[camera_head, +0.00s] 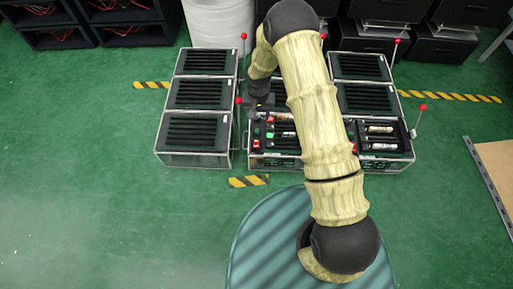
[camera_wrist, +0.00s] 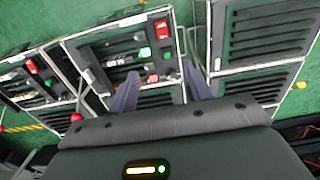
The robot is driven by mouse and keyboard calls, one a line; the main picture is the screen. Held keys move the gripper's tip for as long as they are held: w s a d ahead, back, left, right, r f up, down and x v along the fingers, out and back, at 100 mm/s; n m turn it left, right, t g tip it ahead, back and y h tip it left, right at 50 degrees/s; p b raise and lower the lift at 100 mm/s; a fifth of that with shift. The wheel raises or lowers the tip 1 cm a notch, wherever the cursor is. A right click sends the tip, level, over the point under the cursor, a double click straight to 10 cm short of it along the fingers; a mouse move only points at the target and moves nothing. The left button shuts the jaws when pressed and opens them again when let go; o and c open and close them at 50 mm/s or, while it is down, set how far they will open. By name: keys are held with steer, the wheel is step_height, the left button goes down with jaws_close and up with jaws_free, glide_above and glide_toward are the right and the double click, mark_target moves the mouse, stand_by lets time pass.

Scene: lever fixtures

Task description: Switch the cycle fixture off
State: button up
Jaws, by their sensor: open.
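Lever fixtures stand in a block of black slatted boxes. Their levers end in red balls, seen at the left stack's back (camera_head: 243,37) and front (camera_head: 238,101), and at the front right box (camera_head: 422,107). Which one is the cycle fixture I cannot tell; no label is readable. My gripper (camera_wrist: 162,90) is open and empty, its two fingers pointing at the boxes. In the head view it is small and partly hidden by my arm, near the front middle box (camera_head: 270,144). That box has red and green buttons, also in the wrist view (camera_wrist: 161,28). No lever shows between the fingers.
The left stack of slatted boxes (camera_head: 205,92) stands beside the middle box, with a narrow gap. Black shelving (camera_head: 120,12) and a white drum (camera_head: 213,22) stand behind. A board (camera_head: 495,165) lies at right. Green floor on the left is free.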

mark_target(257, 143)
steer(key=f, duration=0.3)
steer(key=shift+a, duration=0.35)
steer(key=shift+f, duration=0.1)
step_height(257, 143, down, 17)
steer(key=b, duration=0.6)
steer(key=shift+f+b, duration=0.15)
steer(key=shift+b, duration=0.15)
steer(key=c, duration=1)
